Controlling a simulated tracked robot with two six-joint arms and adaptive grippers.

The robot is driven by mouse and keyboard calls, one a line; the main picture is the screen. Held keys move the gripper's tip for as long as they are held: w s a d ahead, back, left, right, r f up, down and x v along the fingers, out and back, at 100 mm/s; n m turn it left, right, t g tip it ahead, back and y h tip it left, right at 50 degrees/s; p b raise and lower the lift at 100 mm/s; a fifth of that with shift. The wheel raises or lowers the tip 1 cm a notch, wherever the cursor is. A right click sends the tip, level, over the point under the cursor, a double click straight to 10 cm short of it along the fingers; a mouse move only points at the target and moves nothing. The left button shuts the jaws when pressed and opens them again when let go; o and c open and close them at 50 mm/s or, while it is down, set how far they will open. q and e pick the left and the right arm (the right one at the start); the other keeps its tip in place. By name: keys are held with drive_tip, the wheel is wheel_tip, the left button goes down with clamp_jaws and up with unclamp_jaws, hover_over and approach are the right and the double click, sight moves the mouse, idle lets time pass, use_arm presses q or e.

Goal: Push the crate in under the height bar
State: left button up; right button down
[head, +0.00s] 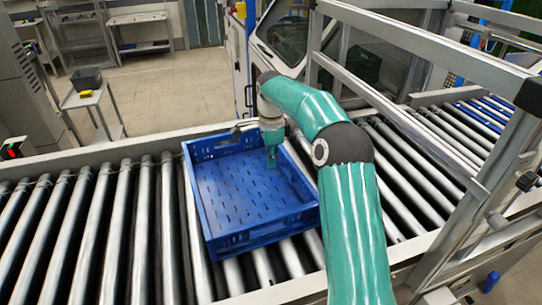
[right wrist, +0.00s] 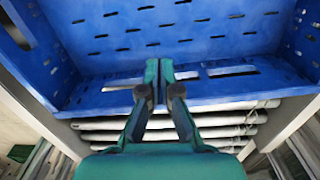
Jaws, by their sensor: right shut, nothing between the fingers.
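The blue crate (head: 228,180) is open and empty. It sits on the roller conveyor, left of the aluminium frame. My right gripper (head: 271,160) points down by the crate's far right corner, with its fingers shut and empty. In the right wrist view the shut fingertips (right wrist: 166,64) overlap the crate wall (right wrist: 120,92); I cannot tell whether they touch it. The frame's long metal bar (head: 420,42) crosses above the conveyor on the right, the likely height bar. My right arm hides part of the conveyor between crate and frame. My left gripper is out of view.
Conveyor rollers (head: 85,230) are bare to the left of the crate. More rollers (head: 425,150) run under the frame on the right. A frame post (head: 480,190) stands at the near right. A small table with a grey bin (head: 87,79) stands beyond the conveyor.

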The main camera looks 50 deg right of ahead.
sight(284, 185)
wheel_tip(284, 185, down, 7)
drive_tip(key=shift+f+p, duration=0.1)
drive_tip(key=shift+p, duration=0.25)
drive_tip(key=shift+s+d+p, duration=0.3)
drive_tip(key=shift+d, duration=0.25)
drive_tip(key=shift+s+d+p, duration=0.25)
drive_tip(key=shift+s+d, duration=0.05)
drive_tip(key=shift+d, duration=0.25)
drive_tip(key=shift+s+d, duration=0.4)
drive_tip(key=shift+d, duration=0.2)
drive_tip(key=shift+s, duration=0.1)
